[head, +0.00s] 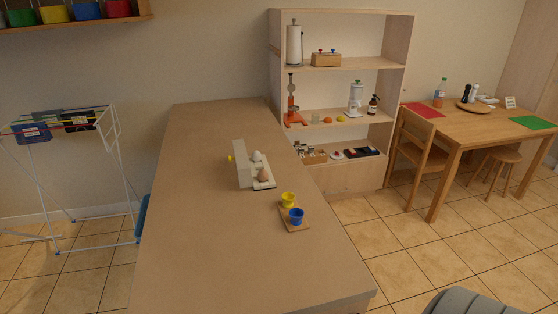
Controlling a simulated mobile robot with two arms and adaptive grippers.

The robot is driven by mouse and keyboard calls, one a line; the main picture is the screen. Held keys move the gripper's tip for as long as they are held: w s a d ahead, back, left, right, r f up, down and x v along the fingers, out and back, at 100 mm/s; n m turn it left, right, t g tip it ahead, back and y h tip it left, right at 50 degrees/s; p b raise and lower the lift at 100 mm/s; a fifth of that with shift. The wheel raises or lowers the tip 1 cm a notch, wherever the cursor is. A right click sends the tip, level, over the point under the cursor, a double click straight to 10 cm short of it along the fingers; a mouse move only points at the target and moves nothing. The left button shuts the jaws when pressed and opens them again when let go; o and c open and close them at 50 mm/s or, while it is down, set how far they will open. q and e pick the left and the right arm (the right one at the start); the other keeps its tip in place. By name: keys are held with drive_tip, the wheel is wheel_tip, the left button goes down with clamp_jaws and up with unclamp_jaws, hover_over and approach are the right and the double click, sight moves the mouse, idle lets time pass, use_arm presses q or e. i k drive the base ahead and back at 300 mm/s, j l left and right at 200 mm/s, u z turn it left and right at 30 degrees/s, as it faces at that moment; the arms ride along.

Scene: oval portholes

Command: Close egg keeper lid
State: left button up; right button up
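A small yellow part (230,158) shows at the lid's far left side. A white egg (257,156) and a brown egg (264,173) sit uncovered on the pale base (264,185). Neither of my grippers is in view.
The brown counter (200,240) is mostly clear. A small wooden board (294,227) with a yellow cup (288,199) and a blue cup (296,215) lies to the near right of the keeper. A drying rack (115,135) stands left; a shelf unit (348,92) stands behind.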

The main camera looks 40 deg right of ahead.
sight(241, 148)
drive_tip(key=i+j+z, duration=0.2)
drive_tip(key=z, duration=0.25)
drive_tip(key=i+j+z, duration=0.15)
drive_tip(key=j+z, duration=0.3)
drive_tip(key=i+j+z, duration=0.1)
drive_tip(key=j+z, duration=0.15)
drive_tip(key=z, duration=0.25)
